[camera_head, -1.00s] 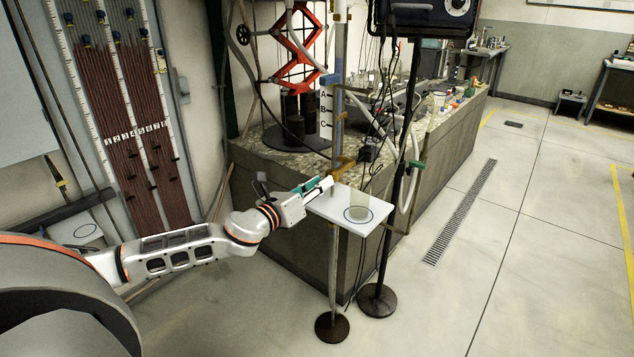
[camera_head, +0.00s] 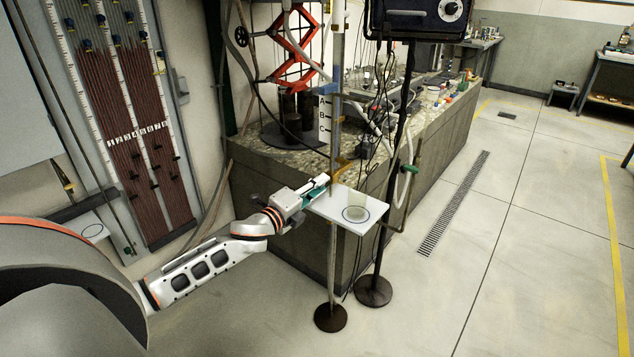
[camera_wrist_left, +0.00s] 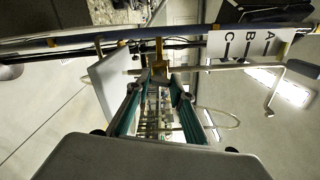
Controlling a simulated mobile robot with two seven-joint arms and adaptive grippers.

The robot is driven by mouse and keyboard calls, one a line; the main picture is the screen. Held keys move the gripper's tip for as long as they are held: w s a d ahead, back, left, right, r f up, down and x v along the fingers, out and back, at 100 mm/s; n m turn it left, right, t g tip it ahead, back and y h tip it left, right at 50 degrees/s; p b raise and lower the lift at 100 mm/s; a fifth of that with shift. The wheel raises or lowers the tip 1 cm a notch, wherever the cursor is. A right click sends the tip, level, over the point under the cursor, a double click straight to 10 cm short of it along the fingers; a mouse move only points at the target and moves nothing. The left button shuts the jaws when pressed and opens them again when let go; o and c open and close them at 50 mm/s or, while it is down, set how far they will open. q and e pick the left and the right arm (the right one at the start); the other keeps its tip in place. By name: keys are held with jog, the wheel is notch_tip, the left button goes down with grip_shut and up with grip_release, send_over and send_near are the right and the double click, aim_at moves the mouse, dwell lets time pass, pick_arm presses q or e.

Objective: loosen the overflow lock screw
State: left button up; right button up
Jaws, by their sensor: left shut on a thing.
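The overflow lock screw (camera_wrist_left: 158,73) is a small brass-coloured part on the brass clamp (camera_head: 342,167) of the upright overflow pole (camera_head: 335,130). My left gripper (camera_head: 326,182) reaches it from the left in the head view. In the left wrist view, its two teal fingers (camera_wrist_left: 157,88) are on either side of the screw and shut on it. The exact contact at the fingertips is too small to make out. The plate lettered A, B, C (camera_head: 324,115) is higher on the pole. My right gripper is in neither view.
A dark stand with a round base (camera_head: 374,291), hanging cables and a pale hose (camera_head: 402,188) are close by. The stone-topped bench (camera_head: 300,160) is behind.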

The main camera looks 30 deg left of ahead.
pick_arm(q)
jog(key=shift+n+p, duration=0.95)
jog(key=shift+n, duration=0.75)
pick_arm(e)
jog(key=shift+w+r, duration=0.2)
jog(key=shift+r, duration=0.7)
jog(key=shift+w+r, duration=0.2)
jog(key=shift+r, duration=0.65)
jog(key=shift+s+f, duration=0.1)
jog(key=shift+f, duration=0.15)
pick_arm(q)
jog(key=o, duration=1.1)
jog(key=s+a, duration=0.1)
jog(key=s, duration=1.1)
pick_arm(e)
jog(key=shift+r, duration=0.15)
